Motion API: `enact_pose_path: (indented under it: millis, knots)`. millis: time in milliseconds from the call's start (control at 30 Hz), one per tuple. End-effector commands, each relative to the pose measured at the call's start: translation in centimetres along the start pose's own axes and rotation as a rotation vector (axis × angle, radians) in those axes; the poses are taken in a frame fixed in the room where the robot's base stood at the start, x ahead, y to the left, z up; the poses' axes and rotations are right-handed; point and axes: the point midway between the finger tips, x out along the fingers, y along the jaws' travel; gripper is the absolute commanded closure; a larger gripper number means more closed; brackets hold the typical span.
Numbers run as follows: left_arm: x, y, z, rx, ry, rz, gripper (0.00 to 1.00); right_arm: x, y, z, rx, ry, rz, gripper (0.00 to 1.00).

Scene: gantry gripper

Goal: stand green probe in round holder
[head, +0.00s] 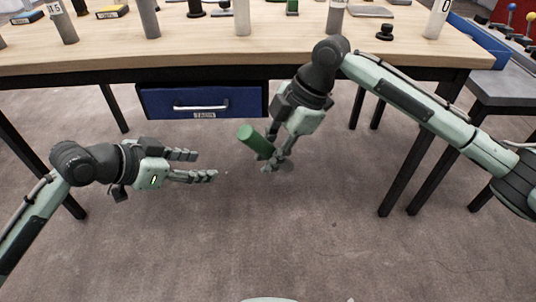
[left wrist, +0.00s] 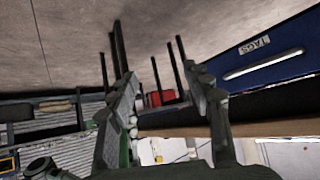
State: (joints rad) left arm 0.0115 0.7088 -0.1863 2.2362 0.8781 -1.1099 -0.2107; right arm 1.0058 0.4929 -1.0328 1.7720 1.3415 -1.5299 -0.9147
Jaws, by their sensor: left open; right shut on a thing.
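A green probe (head: 252,140), a short green cylinder, is held tilted in my right gripper (head: 277,166), which points down in front of the table's front edge. The right fingers are shut on it, and they hide its lower end. My left gripper (head: 205,165) is open and empty, to the left of the probe, with its fingers pointing right. The left gripper's spread fingers also show in the left wrist view (left wrist: 165,85), with nothing between them. I cannot tell which thing on the table is the round holder.
The wooden table (head: 320,45) carries several grey cylinders (head: 242,18), small black parts (head: 384,32) and a green piece (head: 292,6) near its back. A blue drawer (head: 202,101) hangs under its front edge. A grey side bench (head: 505,85) stands at right. The floor below the grippers is clear.

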Motion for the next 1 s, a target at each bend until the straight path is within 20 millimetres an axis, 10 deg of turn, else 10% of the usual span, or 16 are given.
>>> enact_pose_path:
  millis: [200,500,700,1000]
  knots:
    - [3.8,-0.4,11.8,-0.224,-0.193,-0.163,0.50,-0.1,0.0,0.0,0.000,0.000,0.001,1.00]
    - [3.7,3.0,26.8,-0.432,-0.484,-0.346,0.50,-0.1,0.0,0.0,0.000,0.000,0.001,1.00]
    - [2.4,5.3,32.3,-0.494,-0.610,-0.414,0.50,-0.1,0.0,0.0,0.000,0.000,0.001,1.00]
    - [1.8,6.1,34.0,-0.509,-0.653,-0.438,0.50,-0.1,-0.1,0.1,0.014,-0.002,0.007,1.00]
